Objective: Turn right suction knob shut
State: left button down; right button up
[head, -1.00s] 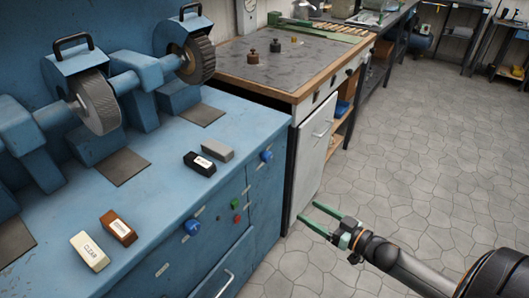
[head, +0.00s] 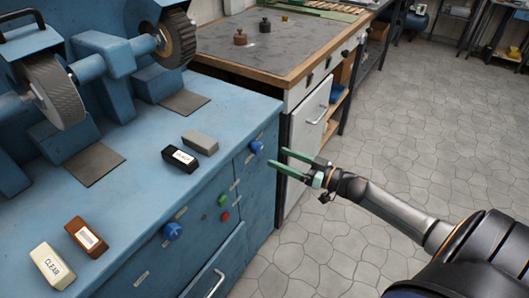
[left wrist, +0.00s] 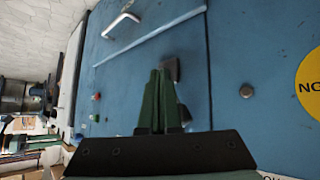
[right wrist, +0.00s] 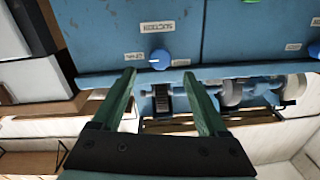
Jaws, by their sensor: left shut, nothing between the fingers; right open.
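The right suction knob (head: 256,147) is a round blue knob on the front of the blue bench, near its right end. In the right wrist view the knob (right wrist: 160,60) sits beside a label reading "SUCTION", ahead of and between the spread fingers. My right gripper (head: 277,158) is open and empty, with its green fingertips just right of the knob and apart from it. My left gripper (left wrist: 160,74) is shut and empty before the blue front panel; the head view does not show it. The exact turn of the knob is too small to tell.
Another blue knob (head: 173,230), a green button (head: 222,200) and a red button (head: 225,216) are on the same front. Wax bars and grinding wheels (head: 55,90) are on the bench top. A white cabinet (head: 308,135) stands to the right. The floor at right is clear.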

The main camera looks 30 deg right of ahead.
aim_at(260, 149)
jog(key=shift+b+x, duration=0.4)
jog(key=shift+x, duration=2.8)
grip_shut()
